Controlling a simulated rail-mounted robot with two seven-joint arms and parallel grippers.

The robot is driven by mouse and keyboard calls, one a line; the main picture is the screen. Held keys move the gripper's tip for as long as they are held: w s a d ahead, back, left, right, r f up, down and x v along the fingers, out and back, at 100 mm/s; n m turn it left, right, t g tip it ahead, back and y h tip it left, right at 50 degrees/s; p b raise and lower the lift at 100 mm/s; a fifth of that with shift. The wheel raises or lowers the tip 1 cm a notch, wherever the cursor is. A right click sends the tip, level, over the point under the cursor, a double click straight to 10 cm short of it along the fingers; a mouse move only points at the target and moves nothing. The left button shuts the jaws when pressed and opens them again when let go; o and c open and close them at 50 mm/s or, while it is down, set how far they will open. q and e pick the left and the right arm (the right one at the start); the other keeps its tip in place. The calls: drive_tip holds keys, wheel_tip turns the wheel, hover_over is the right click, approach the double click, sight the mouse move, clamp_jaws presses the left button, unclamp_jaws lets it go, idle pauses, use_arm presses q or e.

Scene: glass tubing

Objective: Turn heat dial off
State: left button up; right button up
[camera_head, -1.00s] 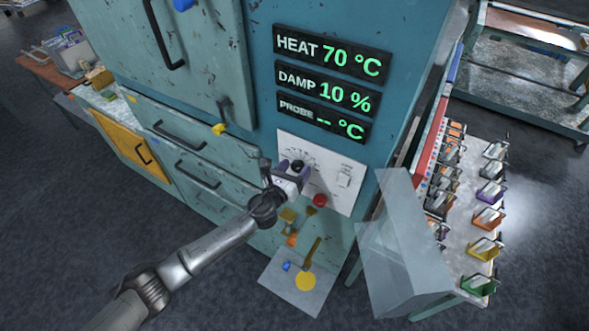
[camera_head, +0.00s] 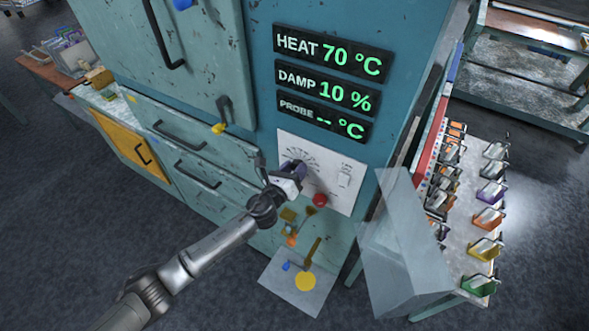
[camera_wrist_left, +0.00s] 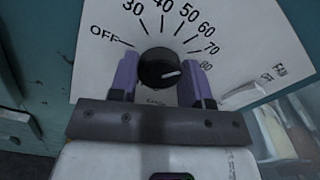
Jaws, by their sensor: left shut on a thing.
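The black round heat dial (camera_wrist_left: 158,68) shows in the left wrist view on a white panel with a scale running from OFF on the left through 30 to 80 on the right. Its white pointer mark points right, toward the 70–80 end. My left gripper (camera_wrist_left: 160,82) has its purple fingers on both sides of the dial and is shut on it. In the head view the left gripper (camera_head: 293,176) is at the white panel (camera_head: 335,172) and covers most of the dial. The heat display (camera_head: 330,54) reads 70 °C. My right gripper is not in view.
A red button (camera_head: 319,200) and a fan switch (camera_head: 344,180) are on the panel near the dial. Drawer handles (camera_head: 197,175) protrude at left.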

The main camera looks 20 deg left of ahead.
use_arm(q)
drive_tip(key=n, duration=0.3)
drive_tip(key=shift+n, duration=0.4)
drive_tip(key=n, duration=0.3)
drive_tip(key=shift+n, duration=0.3)
drive_tip(key=n, duration=0.3)
drive_tip(key=shift+f+n, duration=0.1)
drive_tip(key=shift+n, duration=0.2)
drive_tip(key=n, duration=0.3)
drive_tip(key=shift+a+n, duration=0.1)
drive_tip(key=shift+n, duration=0.2)
drive_tip(key=shift+f+n+p, duration=0.15)
drive_tip(key=shift+n+p, duration=0.7)
drive_tip(key=shift+n, duration=4.85)
